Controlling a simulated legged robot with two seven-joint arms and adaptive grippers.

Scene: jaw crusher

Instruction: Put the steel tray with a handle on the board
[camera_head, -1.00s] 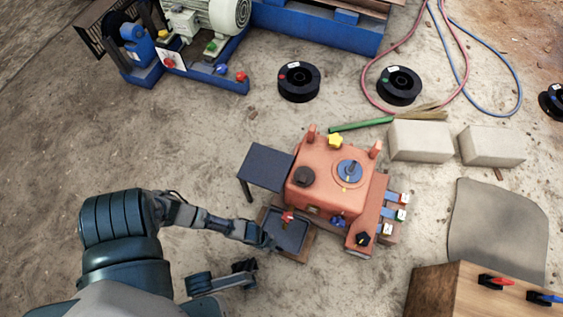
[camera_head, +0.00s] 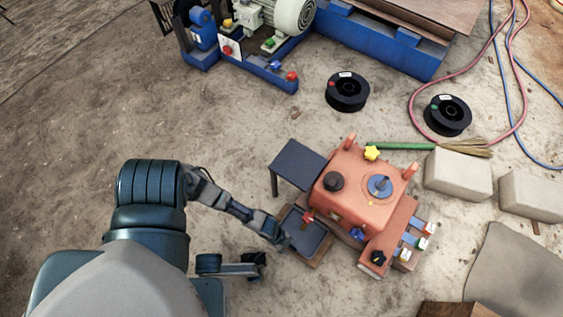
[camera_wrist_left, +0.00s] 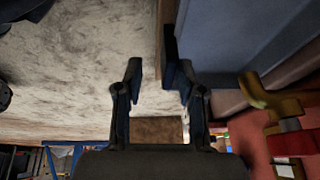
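The steel tray (camera_head: 307,238) is dark grey and shallow. In the head view it lies on a brown wooden board (camera_head: 316,263) at the left side of the orange crusher. My left gripper (camera_head: 284,241) is at the tray's left edge. In the left wrist view, the tray's blue-grey body (camera_wrist_left: 235,35) fills the upper right. The left gripper (camera_wrist_left: 158,75) has its fingers apart there, with the right finger close beside a dark part at the tray's edge. I cannot tell whether they touch. Another dark gripper (camera_head: 257,264), apparently my right one, is small and unclear below.
The orange crusher (camera_head: 355,190) stands right of the tray, with a dark side table (camera_head: 299,163) above. Black spools, pale blocks and hoses lie farther off.

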